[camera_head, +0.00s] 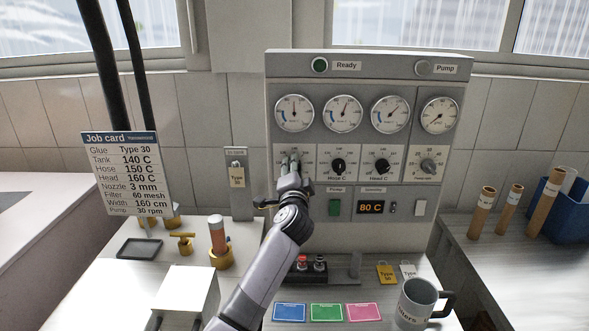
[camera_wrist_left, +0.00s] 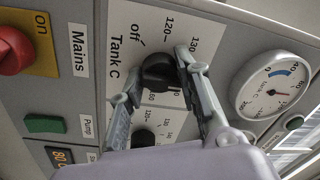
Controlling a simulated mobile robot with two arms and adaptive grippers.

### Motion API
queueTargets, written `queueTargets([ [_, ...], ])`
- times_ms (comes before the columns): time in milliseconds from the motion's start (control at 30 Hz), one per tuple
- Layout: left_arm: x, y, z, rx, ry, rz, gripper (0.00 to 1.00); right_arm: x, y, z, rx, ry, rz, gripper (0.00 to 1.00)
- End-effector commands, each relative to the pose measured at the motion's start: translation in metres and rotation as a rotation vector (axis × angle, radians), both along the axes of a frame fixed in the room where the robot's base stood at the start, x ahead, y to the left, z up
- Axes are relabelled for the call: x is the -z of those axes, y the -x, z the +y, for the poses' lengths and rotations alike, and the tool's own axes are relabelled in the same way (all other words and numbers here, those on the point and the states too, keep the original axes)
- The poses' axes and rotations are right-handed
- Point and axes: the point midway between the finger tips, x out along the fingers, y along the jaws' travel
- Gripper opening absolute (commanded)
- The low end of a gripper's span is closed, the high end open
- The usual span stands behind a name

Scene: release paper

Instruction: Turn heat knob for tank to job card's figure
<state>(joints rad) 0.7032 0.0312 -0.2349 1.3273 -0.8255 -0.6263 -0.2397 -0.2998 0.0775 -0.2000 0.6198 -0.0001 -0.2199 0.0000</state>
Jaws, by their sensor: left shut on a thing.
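The job card (camera_head: 125,172) at the left reads Tank 140 C, Hose 150 C and Head 160 C. My left gripper (camera_head: 289,161) reaches the leftmost heat knob position on the grey panel (camera_head: 352,65) and hides that knob in the head view. In the left wrist view the black Tank C knob (camera_wrist_left: 158,72) sits between the fingers of my left gripper (camera_wrist_left: 157,80), which is shut on it. Its dial shows off, 120 and 130 marks; the knob's exact setting is unclear. The Tank C gauge (camera_wrist_left: 272,88) is beside it. My right gripper is not in view.
The Hose C knob (camera_head: 338,166) and Head C knob (camera_head: 382,166) stand close to the right of my gripper. A small display (camera_head: 371,207) reads 80 C. A red Mains switch (camera_wrist_left: 14,50) shows in the wrist view. A mug (camera_head: 417,304) stands at the front right.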

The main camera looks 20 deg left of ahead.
Motion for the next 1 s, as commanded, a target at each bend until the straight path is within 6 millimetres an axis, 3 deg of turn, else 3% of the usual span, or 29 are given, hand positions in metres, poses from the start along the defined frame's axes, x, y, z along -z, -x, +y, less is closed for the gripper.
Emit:
queueTargets([
  [267,0.0011,0.0001,-0.0016,0.003,0.0,0.001,0.03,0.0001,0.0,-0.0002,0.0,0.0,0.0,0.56],
  [300,0.0012,0.0001,-0.0015,0.003,0.0,0.001,0.32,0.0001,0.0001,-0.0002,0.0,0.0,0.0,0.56],
  [567,0.0008,0.0001,-0.001,0.001,0.001,0.0,0.49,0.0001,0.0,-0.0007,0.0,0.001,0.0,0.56],
  [1000,0.0016,0.0069,-0.0027,0.001,0.001,0.0,0.51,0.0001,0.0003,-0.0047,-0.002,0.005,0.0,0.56],
])
